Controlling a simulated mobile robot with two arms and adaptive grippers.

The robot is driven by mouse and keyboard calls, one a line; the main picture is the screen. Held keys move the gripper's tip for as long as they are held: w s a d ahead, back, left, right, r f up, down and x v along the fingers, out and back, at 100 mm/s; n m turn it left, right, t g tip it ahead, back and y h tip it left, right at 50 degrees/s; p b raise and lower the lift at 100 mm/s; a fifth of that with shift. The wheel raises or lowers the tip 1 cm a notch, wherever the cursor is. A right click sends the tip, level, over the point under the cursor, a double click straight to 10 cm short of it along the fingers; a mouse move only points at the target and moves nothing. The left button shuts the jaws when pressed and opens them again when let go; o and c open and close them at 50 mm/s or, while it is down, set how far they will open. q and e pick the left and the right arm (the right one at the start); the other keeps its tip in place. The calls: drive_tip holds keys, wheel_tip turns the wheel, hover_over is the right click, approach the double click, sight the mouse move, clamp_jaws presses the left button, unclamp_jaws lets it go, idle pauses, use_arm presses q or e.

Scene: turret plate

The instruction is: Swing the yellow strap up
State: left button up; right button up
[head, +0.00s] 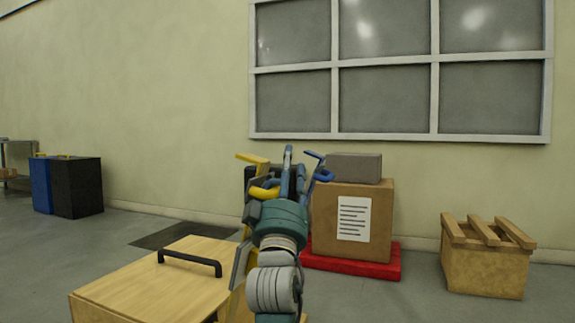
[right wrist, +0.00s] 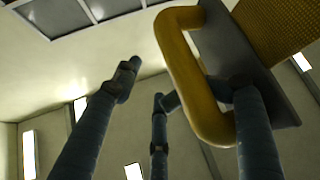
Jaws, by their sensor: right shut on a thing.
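The yellow strap shows in the right wrist view as a rounded yellow loop (right wrist: 172,62) fixed to a grey plate (right wrist: 222,42), with a yellow textured part behind it. In the head view the yellow loop (head: 263,192) is at the left side of my right gripper (head: 287,178). In the right wrist view one finger of my right gripper (right wrist: 178,88) crosses the loop and the plate, and the gripper is shut on the loop. The other fingers stand to the left of the loop. The hand hides much of what is behind it. My left gripper is not in view.
A yellow bar (head: 252,158) and a blue handle (head: 318,173) stick out beside the hand. A wooden box with a black handle (head: 190,261) is at front left. A cardboard box (head: 382,215) on a red base (head: 392,272) stands close behind. A wooden crate (head: 480,268) is at right.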

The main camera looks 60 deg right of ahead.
sight(275, 190)
drive_tip(key=shift+t, duration=0.3)
drive_tip(key=shift+s+a+f+b, duration=0.1)
drive_tip(key=shift+a+f+b, duration=0.5)
drive_tip(key=shift+a, duration=0.4)
drive_tip(key=shift+s+a+f+b, duration=0.1)
drive_tip(key=shift+a+f+b, duration=0.35)
drive_tip(key=shift+a+f, duration=0.45)
drive_tip(key=shift+s+a+f+b, duration=0.1)
drive_tip(key=shift+a+f+b, duration=0.4)
drive_tip(key=shift+a, duration=0.65)
drive_tip(key=a+f+b, duration=0.2)
drive_tip(key=a+f, duration=0.1)
drive_tip(key=shift+a+f+b, duration=0.1)
drive_tip(key=shift+a+b, duration=0.2)
drive_tip(key=shift+a, duration=0.05)
drive_tip(key=shift+s+d, duration=0.15)
drive_tip(key=shift+d, duration=0.1)
